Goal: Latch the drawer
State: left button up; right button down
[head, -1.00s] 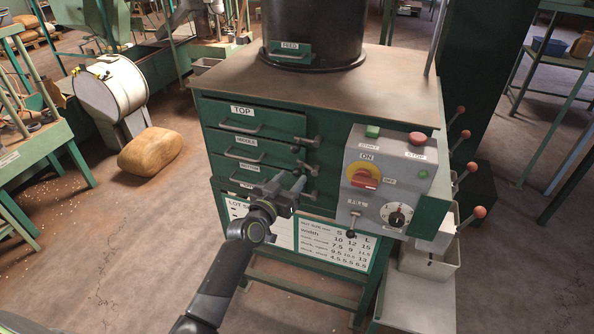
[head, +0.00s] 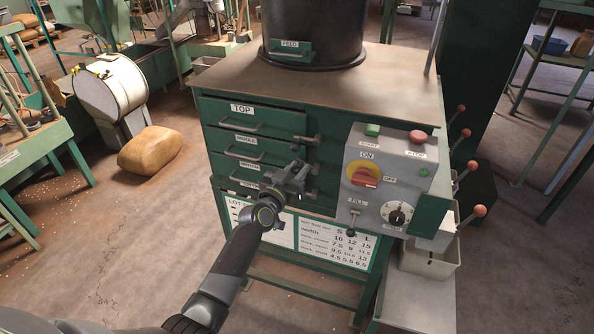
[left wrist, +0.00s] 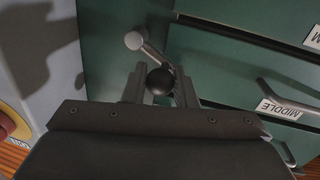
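The green cabinet has stacked drawers: the top drawer (head: 280,122), the middle drawer (head: 278,150) and lower ones partly behind my arm. A latch (head: 314,140) shows at the right edge near the top drawers. My left gripper (head: 301,172) is at the right side of the lower drawers. In the left wrist view, my left fingers (left wrist: 161,88) stand on both sides of a black ball knob (left wrist: 160,80) on a latch lever, with its pale pivot end (left wrist: 134,40) beyond. I cannot tell whether they press on the knob. The middle drawer's label (left wrist: 281,109) lies to the right. My right gripper is out of view.
The grey control box (head: 388,185), with a yellow-red switch (head: 365,176) and a fill lever (head: 352,222), is close to the right of my gripper. A black hopper (head: 315,30) stands on the cabinet top. A sack (head: 150,150) lies on the floor at left.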

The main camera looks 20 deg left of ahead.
pick_arm(q)
jog(key=shift+a+f+n+b, duration=0.2)
jog(key=shift+f+n+b, duration=0.45)
jog(key=shift+n+b, duration=0.65)
jog(key=shift+c, duration=0.5)
jog(key=shift+a+f+n+t+b, duration=0.1)
jog(key=shift+f+n+t+b, duration=0.3)
jog(key=shift+n+b, duration=0.65)
jog(key=shift+f+n, duration=0.1)
jog(key=shift+n, duration=0.45)
jog(key=o, duration=0.9)
jog(key=s+a, duration=0.1)
jog(key=s, duration=0.4)
jog(key=s+a+f+b, duration=0.1)
jog(key=s, duration=0.5)
jog(key=s+a+b, duration=0.1)
jog(key=s, duration=0.5)
jog(key=shift+a+f, duration=0.1)
jog(key=shift+f, duration=0.1)
